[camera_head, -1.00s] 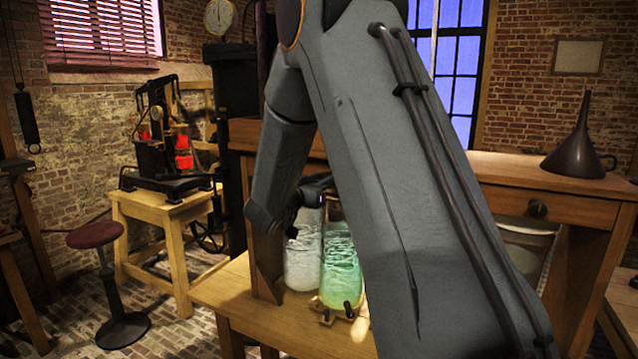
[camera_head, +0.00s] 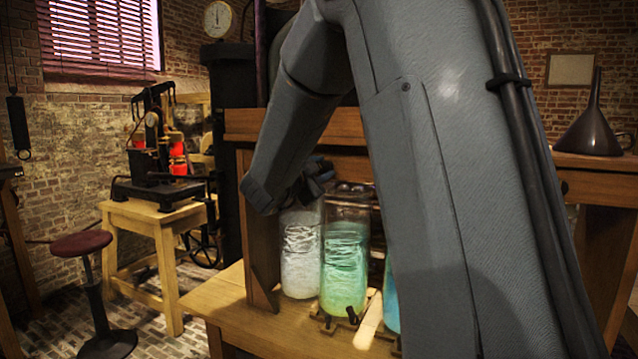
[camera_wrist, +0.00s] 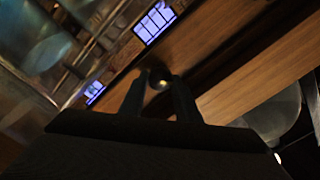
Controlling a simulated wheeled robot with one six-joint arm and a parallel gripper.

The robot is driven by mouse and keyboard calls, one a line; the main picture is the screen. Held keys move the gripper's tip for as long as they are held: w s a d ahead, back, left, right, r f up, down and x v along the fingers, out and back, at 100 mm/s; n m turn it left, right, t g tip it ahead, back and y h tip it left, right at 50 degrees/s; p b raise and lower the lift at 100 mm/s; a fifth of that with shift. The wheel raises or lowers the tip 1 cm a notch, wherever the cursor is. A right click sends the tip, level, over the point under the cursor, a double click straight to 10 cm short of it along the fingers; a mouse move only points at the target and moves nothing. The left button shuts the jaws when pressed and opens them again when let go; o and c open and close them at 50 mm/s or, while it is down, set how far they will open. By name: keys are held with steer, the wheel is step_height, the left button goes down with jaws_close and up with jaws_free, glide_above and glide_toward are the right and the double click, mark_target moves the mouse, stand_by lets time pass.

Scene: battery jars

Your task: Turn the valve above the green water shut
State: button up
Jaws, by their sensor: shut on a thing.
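A glass jar of green water (camera_head: 345,265) stands on the wooden bench, between a jar of whitish clear water (camera_head: 300,255) at left and a jar of blue water (camera_head: 391,297), mostly hidden by my arm. My gripper (camera_head: 318,178) is by the tops of the white and green jars, under the wooden shelf. In the wrist view, my gripper's two fingers (camera_wrist: 160,92) are shut on a small dark round knob (camera_wrist: 160,78) with a bright spot. It looks like a valve knob; which jar it belongs to cannot be told. My arm hides much of the valve area.
A wooden upright (camera_head: 257,230) stands close left of the jars. Small dark fittings (camera_head: 351,315) stick out at the green jar's foot. A dark funnel (camera_head: 592,125) stands on the desk at right. A red-topped stool (camera_head: 82,243) and a small machine table (camera_head: 150,218) are at left.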

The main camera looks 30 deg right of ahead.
steer(key=m+b, duration=0.1)
steer(key=b, duration=0.1)
steer(key=m+b, duration=0.4)
steer(key=shift+f+b, duration=0.3)
steer(key=shift+b, duration=0.05)
steer(key=m+b, duration=0.2)
steer(key=b, duration=0.1)
steer(key=shift+m, duration=0.3)
steer(key=shift+s+r, duration=0.1)
steer(key=o, duration=1)
steer(key=b+v, duration=0.1)
steer(key=v, duration=0.6)
steer(key=shift+s+a, duration=0.3)
